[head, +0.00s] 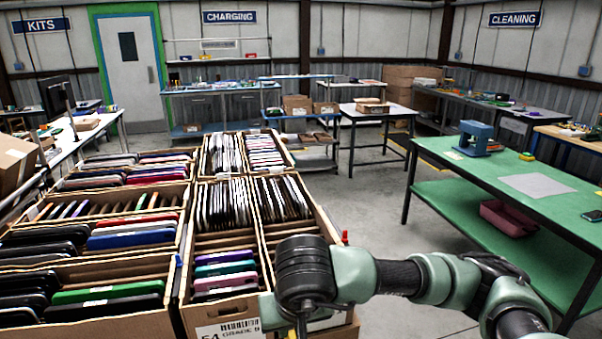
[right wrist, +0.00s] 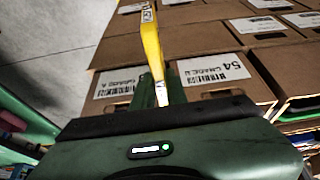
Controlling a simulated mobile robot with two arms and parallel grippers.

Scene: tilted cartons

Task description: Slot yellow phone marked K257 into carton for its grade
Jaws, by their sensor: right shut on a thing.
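The yellow phone (right wrist: 151,45) shows nearly edge-on in the right wrist view, with a small pale label whose text I cannot read. My right gripper (right wrist: 158,92) is shut on it and holds it in front of the cartons' labelled faces. In the head view the right wrist hangs at the near right corner of the cartons; the phone is not visible there. One carton (right wrist: 232,90) has a label (right wrist: 213,69) that seems to read 54 and a grade. The carton left of it (right wrist: 100,107) has a label (right wrist: 118,83) that looks like GRADE A. My left gripper is not in view.
Tilted cartons (head: 172,272) full of phones fill the head view's left side. One near carton (head: 187,315) holds purple, teal and pink phones with slots between. A green table (head: 470,165) stands right, with a blue device (head: 474,138). Floor between is clear.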

